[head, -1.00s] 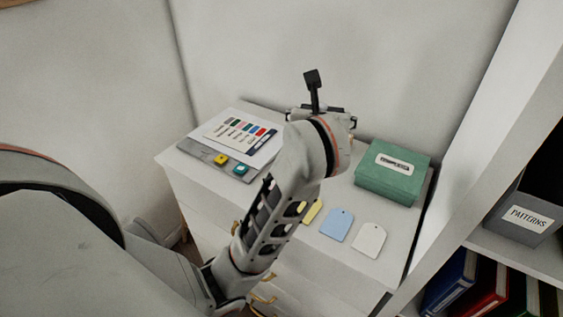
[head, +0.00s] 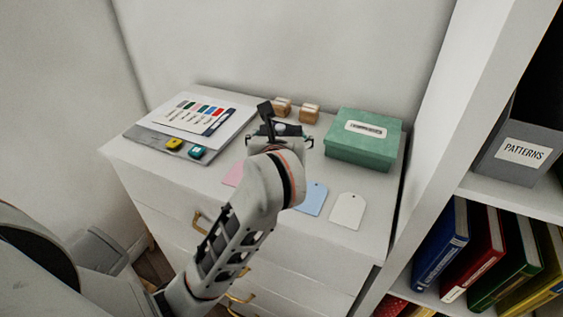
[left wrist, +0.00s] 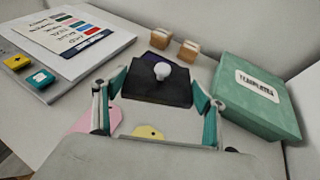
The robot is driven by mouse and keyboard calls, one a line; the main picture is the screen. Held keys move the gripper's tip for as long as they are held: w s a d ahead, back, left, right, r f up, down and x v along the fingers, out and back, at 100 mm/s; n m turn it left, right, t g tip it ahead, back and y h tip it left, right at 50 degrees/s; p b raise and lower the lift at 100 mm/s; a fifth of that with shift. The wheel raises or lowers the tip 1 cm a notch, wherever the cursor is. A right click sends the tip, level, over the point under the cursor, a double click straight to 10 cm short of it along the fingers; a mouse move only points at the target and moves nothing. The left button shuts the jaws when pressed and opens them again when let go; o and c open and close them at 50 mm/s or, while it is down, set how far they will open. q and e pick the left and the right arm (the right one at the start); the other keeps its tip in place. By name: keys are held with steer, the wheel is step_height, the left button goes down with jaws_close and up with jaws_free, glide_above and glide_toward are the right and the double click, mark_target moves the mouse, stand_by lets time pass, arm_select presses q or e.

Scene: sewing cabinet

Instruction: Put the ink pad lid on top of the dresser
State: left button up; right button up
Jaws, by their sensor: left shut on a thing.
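The ink pad lid (left wrist: 156,92) is a dark, flat piece with a white round knob, seen between the fingers of my left gripper in the left wrist view. It is mostly hidden behind my wrist in the head view, where its dark top (head: 292,130) just shows. My left gripper (head: 279,139) is shut on the lid, over the white dresser top (head: 345,232). I cannot tell whether the lid touches the surface. My right gripper is not in view.
A green box (head: 363,140) stands right of the gripper. Two wooden blocks (head: 309,113) stand behind it. A grey board with a colour chart (head: 203,113) lies left. Pink, yellow, blue (head: 313,199) and white (head: 347,211) tags lie in front. A bookshelf (head: 420,140) borders the right.

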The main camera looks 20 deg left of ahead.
arm_select(q)
steer(key=shift+f, duration=0.4)
steer(key=shift+f+b, duration=0.25)
steer(key=shift+b, duration=0.1)
step_height(320, 180, down, 4)
steer(key=shift+r+b, duration=0.15)
steer(key=shift+b, duration=1.1)
steer(key=shift+f, duration=0.2)
steer(key=shift+r, duration=0.25)
steer(key=shift+f, duration=0.1)
steer(key=o, duration=0.6)
steer(key=shift+f, duration=0.15)
steer(key=shift+c, duration=0.2)
steer(key=o, duration=0.4)
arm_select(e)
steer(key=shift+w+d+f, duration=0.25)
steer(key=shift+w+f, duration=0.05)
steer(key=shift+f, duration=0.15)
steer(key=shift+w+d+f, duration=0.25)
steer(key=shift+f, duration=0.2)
